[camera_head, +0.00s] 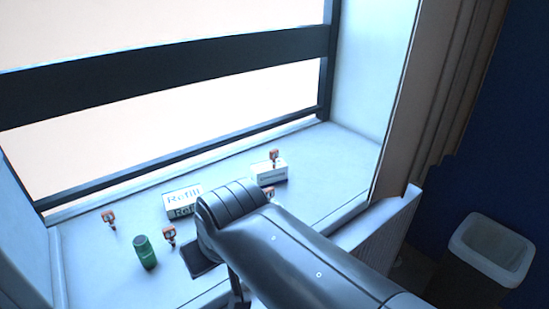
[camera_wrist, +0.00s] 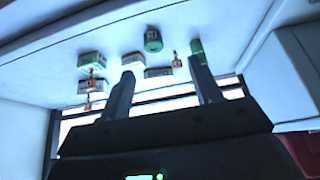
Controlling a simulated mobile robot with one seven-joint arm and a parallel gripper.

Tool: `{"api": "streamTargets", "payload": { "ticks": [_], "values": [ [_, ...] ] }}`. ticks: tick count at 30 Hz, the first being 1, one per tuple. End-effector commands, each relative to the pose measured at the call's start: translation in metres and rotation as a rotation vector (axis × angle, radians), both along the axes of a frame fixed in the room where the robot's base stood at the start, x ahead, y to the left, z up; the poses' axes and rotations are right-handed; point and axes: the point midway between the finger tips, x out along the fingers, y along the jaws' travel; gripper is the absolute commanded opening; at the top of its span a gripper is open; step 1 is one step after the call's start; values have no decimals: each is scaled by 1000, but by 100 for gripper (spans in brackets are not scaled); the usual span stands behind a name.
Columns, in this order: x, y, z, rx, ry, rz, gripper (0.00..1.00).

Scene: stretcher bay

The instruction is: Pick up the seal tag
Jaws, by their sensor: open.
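Several small orange-and-white pieces look like seal tags; I cannot tell which one is meant. In the head view one tag (camera_head: 109,220) stands at the far left of the sill, and another tag (camera_head: 170,237) stands right of the green cylinder. A third tag (camera_head: 273,156) is at the white box, and a fourth (camera_head: 270,193) is partly hidden by my arm. In the wrist view a tag (camera_wrist: 175,61) shows between the finger lines, with others at the left (camera_wrist: 92,84). My gripper (camera_wrist: 162,70) is open and empty, apart from the things; my arm partly hides it in the head view.
A "Refill" box (camera_head: 184,201), a white box (camera_head: 269,173) and a green cylinder (camera_head: 145,252) stand on the window sill (camera_head: 100,270). A dark window frame (camera_head: 170,70) is behind. A bin (camera_head: 490,248) stands at the right. The sill's left front is mostly clear.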

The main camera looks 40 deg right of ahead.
Motion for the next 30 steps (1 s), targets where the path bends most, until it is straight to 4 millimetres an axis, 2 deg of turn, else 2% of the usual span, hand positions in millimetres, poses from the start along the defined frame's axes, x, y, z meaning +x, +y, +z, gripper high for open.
{"api": "streamTargets", "payload": {
  "ticks": [8,14,19,23,26,30],
  "values": [
    [2,1,-1,20,11,-16,58],
    [22,7,-12,214,116,-176,58],
    [56,10,-21,491,232,-398,58],
    [87,6,-24,711,302,-573,58],
    [115,-4,-26,884,344,-706,58],
    [155,-29,-29,1137,384,-891,58]
  ]
}}
